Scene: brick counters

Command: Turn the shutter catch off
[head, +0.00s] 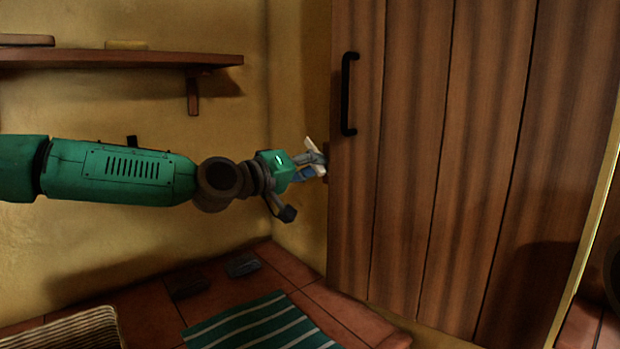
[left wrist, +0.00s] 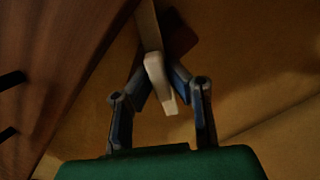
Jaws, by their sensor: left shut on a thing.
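The shutter catch (head: 314,150) is a pale lever at the left edge of the wooden shutter (head: 412,160), beside the yellow wall. In the head view it stands tilted, its top leaning left. My left gripper (head: 312,164) reaches it from the left and is shut on it. In the left wrist view the catch (left wrist: 158,80) lies between the two fingers of my left gripper (left wrist: 162,84); part of it is hidden by the fingers. A brown mount shows behind it. My right gripper is in neither view.
A black handle (head: 347,95) is fixed on the shutter above the catch. A wooden shelf (head: 110,58) hangs on the wall above my left arm. A striped green cloth (head: 258,325) and a woven basket (head: 65,330) lie on the tiled counter (head: 150,318) below.

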